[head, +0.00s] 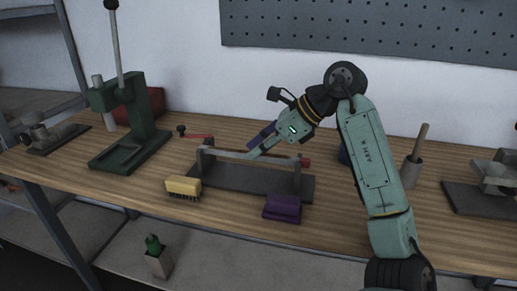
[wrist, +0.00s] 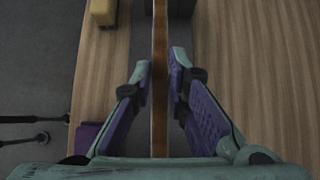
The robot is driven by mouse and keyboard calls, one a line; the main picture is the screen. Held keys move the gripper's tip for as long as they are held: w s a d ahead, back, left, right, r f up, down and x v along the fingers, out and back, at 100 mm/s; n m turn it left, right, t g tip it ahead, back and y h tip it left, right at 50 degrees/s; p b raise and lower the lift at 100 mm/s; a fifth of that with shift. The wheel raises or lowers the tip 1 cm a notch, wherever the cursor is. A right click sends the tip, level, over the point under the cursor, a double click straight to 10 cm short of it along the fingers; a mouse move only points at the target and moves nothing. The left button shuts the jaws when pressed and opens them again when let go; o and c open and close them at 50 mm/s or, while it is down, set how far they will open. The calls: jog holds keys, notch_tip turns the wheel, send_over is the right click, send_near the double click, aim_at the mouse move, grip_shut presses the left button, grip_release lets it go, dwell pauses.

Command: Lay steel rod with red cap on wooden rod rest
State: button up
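The steel rod (head: 230,154) lies level across two uprights of a long dark base (head: 240,181) on the bench. In the wrist view the rod (wrist: 160,60) runs top to bottom and looks brownish. My gripper (head: 256,153) is over the middle of the rod from above and behind. No clearly wooden rest can be made out.
A yellow brush (head: 184,187) and a purple block (head: 282,208) lie in front of the base. A green press (head: 131,130) stands to the left. A cup (head: 411,172) with a wooden handle stands right of my arm. A dark fixture (head: 480,199) is at the far right.

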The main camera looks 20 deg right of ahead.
jog(key=o, duration=0.4)
jog(key=shift+c, duration=0.2)
jog(key=shift+s+d, duration=0.1)
jog(key=b+v, duration=0.1)
jog(key=v, duration=0.4)
jog(key=b+v, duration=0.1)
jog(key=v, duration=0.4)
jog(key=shift+s+d, duration=0.2)
jog(key=shift+d, duration=0.15)
jog(key=shift+f, duration=0.1)
